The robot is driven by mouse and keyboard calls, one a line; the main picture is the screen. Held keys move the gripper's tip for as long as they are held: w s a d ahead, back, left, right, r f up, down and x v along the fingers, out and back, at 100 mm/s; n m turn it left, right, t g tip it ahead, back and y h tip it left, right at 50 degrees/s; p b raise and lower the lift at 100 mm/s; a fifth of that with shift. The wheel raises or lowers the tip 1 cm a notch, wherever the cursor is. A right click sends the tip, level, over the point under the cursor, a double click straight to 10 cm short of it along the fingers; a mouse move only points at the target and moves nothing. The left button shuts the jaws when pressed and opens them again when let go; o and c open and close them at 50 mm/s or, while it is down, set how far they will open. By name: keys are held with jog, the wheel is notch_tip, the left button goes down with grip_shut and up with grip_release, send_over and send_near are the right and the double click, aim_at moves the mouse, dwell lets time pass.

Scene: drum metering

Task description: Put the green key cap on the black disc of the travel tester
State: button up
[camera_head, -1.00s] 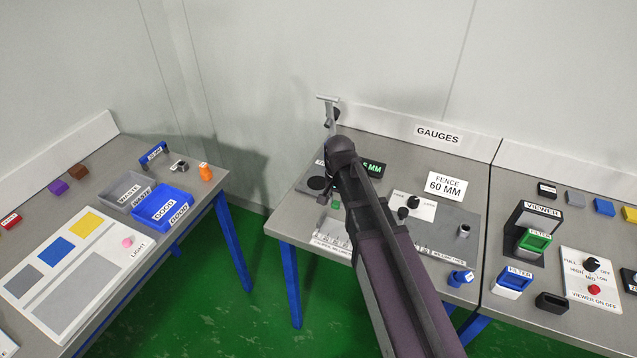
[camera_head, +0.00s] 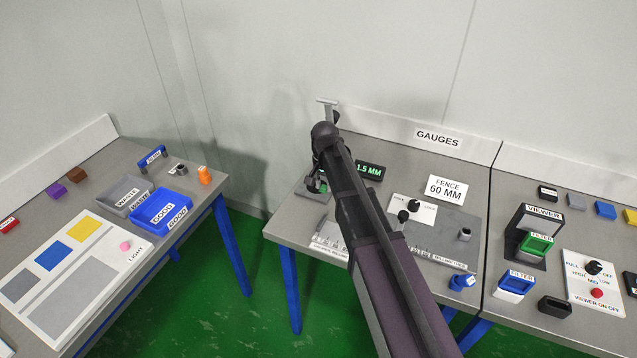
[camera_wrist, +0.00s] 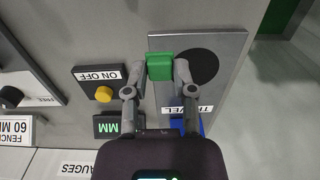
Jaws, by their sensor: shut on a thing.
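The green key cap (camera_wrist: 160,66) is between the fingertips of my gripper (camera_wrist: 160,72) in the wrist view, and the gripper is shut on it. In the head view a bit of the green cap (camera_head: 323,188) shows beside my gripper (camera_head: 317,183). The black disc (camera_wrist: 202,67) lies on the grey plate (camera_wrist: 228,88) of the travel tester, just right of the cap in the wrist view. The cap appears to cover or border the disc's left edge; its height above the plate cannot be told. My arm and fingers hide most of the disc in the head view.
A dark box with a yellow knob (camera_wrist: 103,94) and a green-lit display (camera_wrist: 107,126) stand left of my fingers in the wrist view. The display (camera_head: 369,171) reads 1.5 MM in the head view.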

jog(key=w, duration=0.1)
jog(key=w+a, duration=0.1)
jog(key=w, duration=0.1)
jog(key=w+a, duration=0.1)
jog(key=shift+w+f, duration=0.2)
jog(key=shift+w, duration=0.1)
jog(key=shift+w+a, duration=0.25)
jog(key=shift+w, duration=0.25)
jog(key=shift+w+a+f+b, duration=0.1)
jog(key=shift+w+f+b, duration=0.05)
jog(key=shift+f+b, duration=1.7)
jog(key=shift+b, duration=0.15)
jog(key=shift+f, duration=0.1)
jog(key=o, duration=0.8)
jog(key=shift+r, duration=0.2)
